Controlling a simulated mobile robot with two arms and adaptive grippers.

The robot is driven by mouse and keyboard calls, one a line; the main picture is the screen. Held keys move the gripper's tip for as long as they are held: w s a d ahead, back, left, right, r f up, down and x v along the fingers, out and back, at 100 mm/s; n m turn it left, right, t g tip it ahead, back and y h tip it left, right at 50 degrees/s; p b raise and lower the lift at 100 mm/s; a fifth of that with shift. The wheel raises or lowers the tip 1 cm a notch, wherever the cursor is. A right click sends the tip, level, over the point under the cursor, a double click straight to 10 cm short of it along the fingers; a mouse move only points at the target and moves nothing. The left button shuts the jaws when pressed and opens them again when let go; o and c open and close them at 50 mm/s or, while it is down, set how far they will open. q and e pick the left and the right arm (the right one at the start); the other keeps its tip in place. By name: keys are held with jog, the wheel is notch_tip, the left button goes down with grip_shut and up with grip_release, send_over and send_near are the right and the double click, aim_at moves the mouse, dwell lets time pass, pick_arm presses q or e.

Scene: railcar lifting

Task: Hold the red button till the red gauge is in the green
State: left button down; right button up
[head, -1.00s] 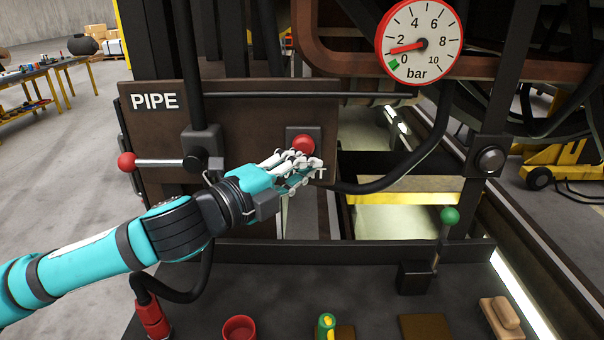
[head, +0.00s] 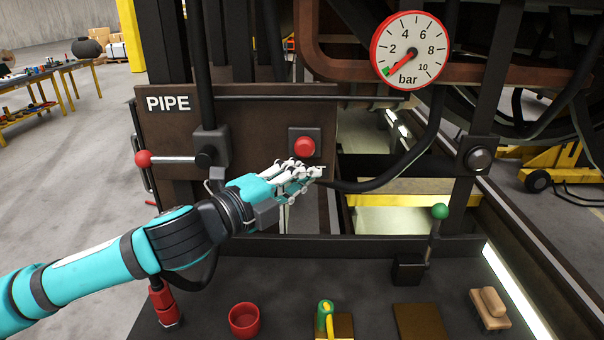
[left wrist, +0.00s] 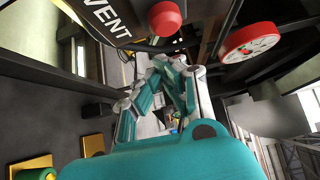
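The red button (head: 305,147) sits in a dark square housing on the brown panel. In the left wrist view the red button (left wrist: 165,18) shows beyond the fingertips, with a gap between in the picture. The gauge (left wrist: 250,42) is at right there. My right gripper is not in view.
A red-knobbed lever (head: 143,159) stands left, by the PIPE label. A green-knobbed lever (head: 440,212) stands right. The lower dark shelf holds a red cup (head: 244,320), a green-and-yellow item (head: 325,318) and a wooden-handled block (head: 490,308). A black hose passes right of my gripper.

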pick_arm(q)
jog(key=b+v, duration=0.3)
jog(key=v, duration=0.6)
jog(key=shift+s+a, duration=0.2)
jog(key=shift+s, duration=0.1)
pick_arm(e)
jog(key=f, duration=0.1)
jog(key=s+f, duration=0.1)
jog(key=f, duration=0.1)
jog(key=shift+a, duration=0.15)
